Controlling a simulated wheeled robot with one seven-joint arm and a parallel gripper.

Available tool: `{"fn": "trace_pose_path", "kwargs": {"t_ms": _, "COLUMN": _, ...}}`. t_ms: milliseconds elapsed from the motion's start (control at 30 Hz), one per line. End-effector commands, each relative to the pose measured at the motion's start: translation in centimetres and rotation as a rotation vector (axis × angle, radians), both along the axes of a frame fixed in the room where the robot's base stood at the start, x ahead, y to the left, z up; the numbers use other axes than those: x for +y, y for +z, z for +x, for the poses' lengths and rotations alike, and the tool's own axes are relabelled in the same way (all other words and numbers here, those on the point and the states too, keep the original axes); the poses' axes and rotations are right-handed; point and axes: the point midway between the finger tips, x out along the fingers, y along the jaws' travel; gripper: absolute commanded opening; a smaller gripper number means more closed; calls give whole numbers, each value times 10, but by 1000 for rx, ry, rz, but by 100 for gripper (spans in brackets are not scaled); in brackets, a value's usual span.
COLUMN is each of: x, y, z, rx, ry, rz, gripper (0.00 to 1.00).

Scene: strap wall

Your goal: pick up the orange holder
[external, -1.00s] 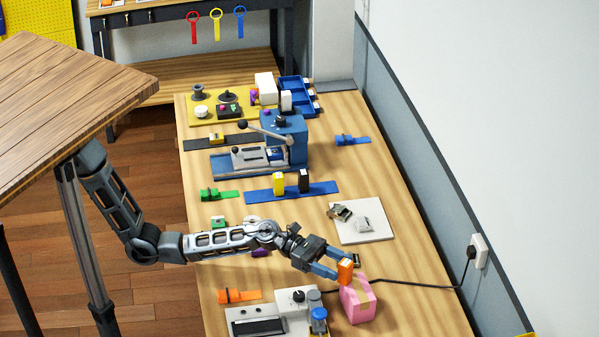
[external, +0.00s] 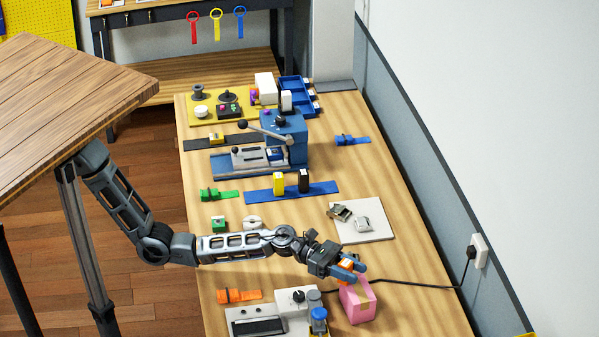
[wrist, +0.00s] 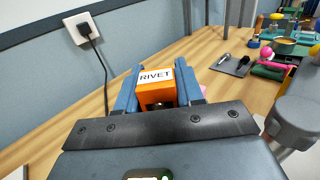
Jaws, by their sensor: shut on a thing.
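The orange holder, a small block with a white RIVET label, sits between the fingers of my gripper (external: 352,267) in the external view (external: 346,268). In the wrist view the orange holder (wrist: 157,93) is between the two blue fingers of my gripper (wrist: 158,84), with its label facing up. My gripper is shut on it. A pink block (external: 358,302) stands right by the holder; I cannot tell whether they touch. The underside of the holder is hidden.
A black cable (external: 420,285) runs to the wall socket. A white plate (external: 375,234) with metal parts lies behind.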

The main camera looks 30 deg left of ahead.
Motion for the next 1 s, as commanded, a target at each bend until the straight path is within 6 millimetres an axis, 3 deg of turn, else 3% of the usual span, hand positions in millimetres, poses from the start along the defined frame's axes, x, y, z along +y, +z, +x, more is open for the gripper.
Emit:
{"fn": "trace_pose_path", "kwargs": {"t_ms": 300, "x": 0, "y": 0, "z": 0, "rx": 0, "ry": 0, "rz": -1, "gripper": 0}}
{"fn": "trace_pose_path", "kwargs": {"t_ms": 633, "x": 0, "y": 7, "z": 0, "rx": -2, "ry": 0, "rz": -1, "gripper": 0}}
{"fn": "trace_pose_path", "kwargs": {"t_ms": 867, "x": 0, "y": 41, "z": 1, "rx": -3, "ry": 1, "rz": -4, "gripper": 0}}
{"fn": "trace_pose_path", "kwargs": {"t_ms": 1000, "x": -3, "y": 59, "z": -29, "rx": -4, "ry": -5, "rz": -1, "gripper": 0}}
